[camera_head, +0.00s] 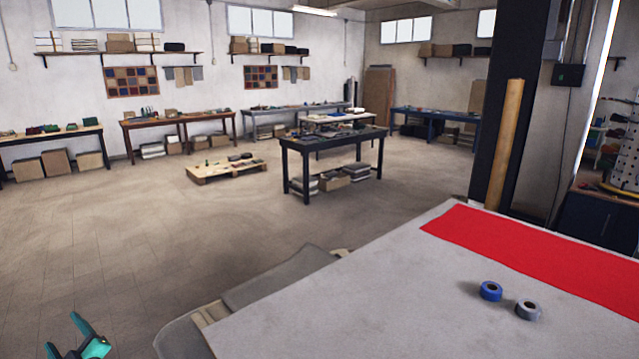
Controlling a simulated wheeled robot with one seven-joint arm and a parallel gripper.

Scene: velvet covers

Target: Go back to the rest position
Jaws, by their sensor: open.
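My gripper (84,340) shows at the bottom left corner of the head view, teal and dark, with its fingers apart and nothing seen between them. It is over the floor, left of the grey-topped table (370,290) and clear of it. The rest of my arm is out of the picture.
On the table lie a red cloth (540,255), a blue tape roll (491,291) and a grey tape roll (528,309). A dark pillar (510,100) stands behind it. A dark workbench (330,140) and a wooden pallet (225,172) stand farther off. The floor at left is open.

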